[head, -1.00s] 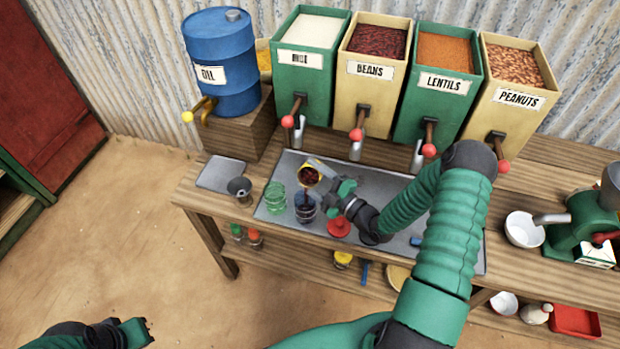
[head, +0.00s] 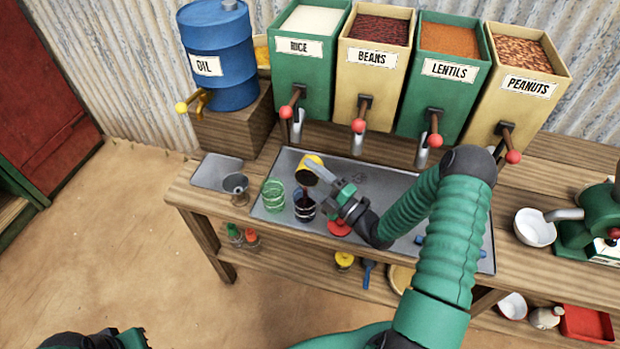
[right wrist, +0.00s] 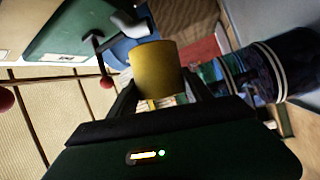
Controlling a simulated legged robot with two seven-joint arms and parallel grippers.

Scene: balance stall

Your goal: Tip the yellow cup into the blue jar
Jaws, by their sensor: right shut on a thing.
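My right gripper (head: 328,179) is shut on the yellow cup (head: 314,162). It holds the cup tilted above the blue jar (head: 304,208), with the cup's dark mouth turned down toward the jar. A dark streak shows between cup and jar. Dark contents show in the jar, which stands upright on the metal tray (head: 375,185). In the right wrist view the yellow cup (right wrist: 160,72) sits between the fingers, and the blue jar (right wrist: 255,72) with pale rings is beside it. My left gripper (head: 128,340) is at the bottom left, partly cut off, away from the bench.
A green jar (head: 273,194) stands just left of the blue jar. A small grey funnel (head: 236,185) is further left. Dispensers, including beans (head: 374,65), line the back with protruding spouts and levers.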

